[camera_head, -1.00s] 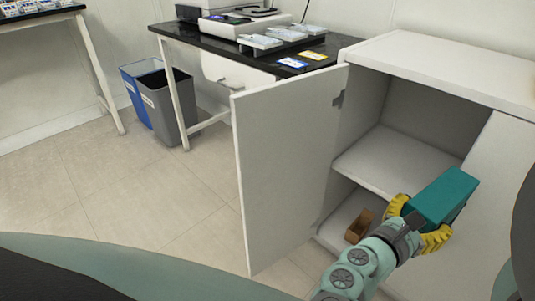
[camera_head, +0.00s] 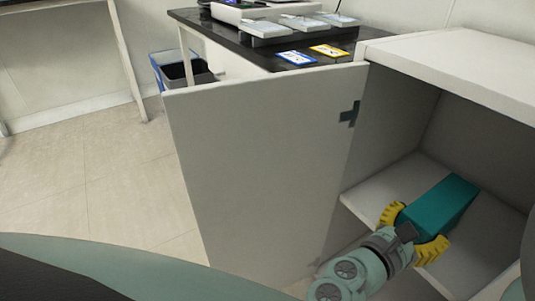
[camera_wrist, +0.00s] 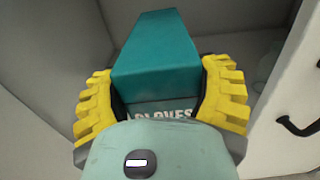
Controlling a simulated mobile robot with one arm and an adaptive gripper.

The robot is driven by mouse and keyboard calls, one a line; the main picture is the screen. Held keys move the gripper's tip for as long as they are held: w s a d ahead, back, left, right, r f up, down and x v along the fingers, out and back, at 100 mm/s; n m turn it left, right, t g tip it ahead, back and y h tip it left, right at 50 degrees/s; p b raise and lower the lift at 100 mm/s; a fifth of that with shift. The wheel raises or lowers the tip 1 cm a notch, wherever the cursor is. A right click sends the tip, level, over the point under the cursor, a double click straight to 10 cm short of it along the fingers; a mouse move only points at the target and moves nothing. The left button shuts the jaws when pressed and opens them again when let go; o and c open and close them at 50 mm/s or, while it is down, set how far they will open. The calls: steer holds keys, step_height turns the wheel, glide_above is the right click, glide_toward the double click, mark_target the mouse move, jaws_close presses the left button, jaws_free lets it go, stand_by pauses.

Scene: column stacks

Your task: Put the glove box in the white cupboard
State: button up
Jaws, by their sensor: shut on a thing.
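The glove box is a teal box (camera_head: 439,207), held between the yellow fingers of my gripper (camera_head: 414,234). In the head view it is at the opening of the white cupboard (camera_head: 455,60), over the middle shelf (camera_head: 379,192). I cannot tell whether its underside touches the shelf. In the wrist view the glove box (camera_wrist: 155,58) shows part of the word "GLOVES", with a yellow finger of my gripper (camera_wrist: 163,106) on each side. The cupboard's left door (camera_head: 262,165) stands wide open.
A black-topped table (camera_head: 235,35) with several pale devices and two cards stands behind the open door. A blue bin and a grey bin (camera_head: 188,73) are beside it. A door with a black handle (camera_wrist: 298,126) is close at the right in the wrist view. Floor at left is clear.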

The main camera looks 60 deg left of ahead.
steer(key=shift+a+f, duration=0.1)
steer(key=shift+a, duration=0.05)
steer(key=shift+w+a+f+b, duration=0.85)
steer(key=shift+w+a, duration=0.45)
steer(key=shift+w, duration=0.95)
steer(key=shift+w+a+f+b, duration=0.8)
steer(key=shift+w+a, duration=0.45)
steer(key=shift+w, duration=0.95)
steer(key=shift+w+a+f+b, duration=0.85)
steer(key=shift+w+a, duration=0.45)
steer(key=shift+w, duration=0.95)
steer(key=o, duration=1.3)
steer(key=s+p, duration=0.2)
steer(key=s, duration=1)
steer(key=shift+a, duration=0.2)
